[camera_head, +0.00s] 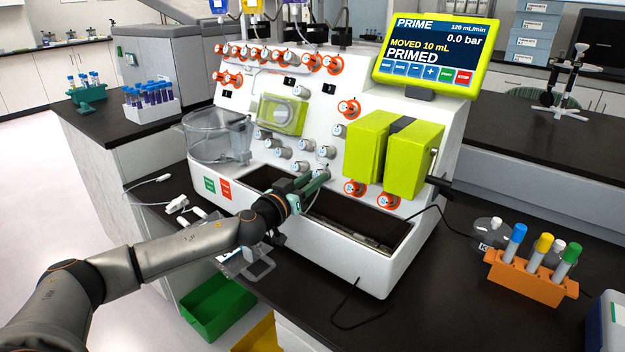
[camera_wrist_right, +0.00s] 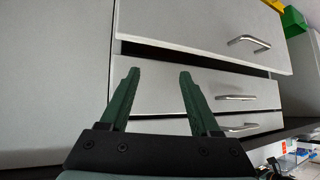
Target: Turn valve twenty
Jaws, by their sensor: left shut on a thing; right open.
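The white cell processor (camera_head: 310,238) stands on the dark bench in the head view. Its front panel carries several orange valves along the top, one orange valve (camera_head: 348,108) at mid right, and several pale round knobs (camera_head: 283,153) lower down. No valve number is readable, so I cannot tell which is valve twenty. My left gripper (camera_head: 319,178) is at the panel's lower middle, shut on a valve knob that its green fingers mostly hide. A free pale knob (camera_head: 326,151) is just above it. My right gripper (camera_wrist_right: 160,73) is open and empty in the right wrist view.
The screen (camera_head: 437,53) reads PRIMED. Yellow-green blocks (camera_head: 414,160) stand right of the left gripper, and a clear bowl (camera_head: 217,138) is at the left. An orange tube rack (camera_head: 531,279) is at the right. Grey drawers (camera_wrist_right: 210,65) face the right gripper.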

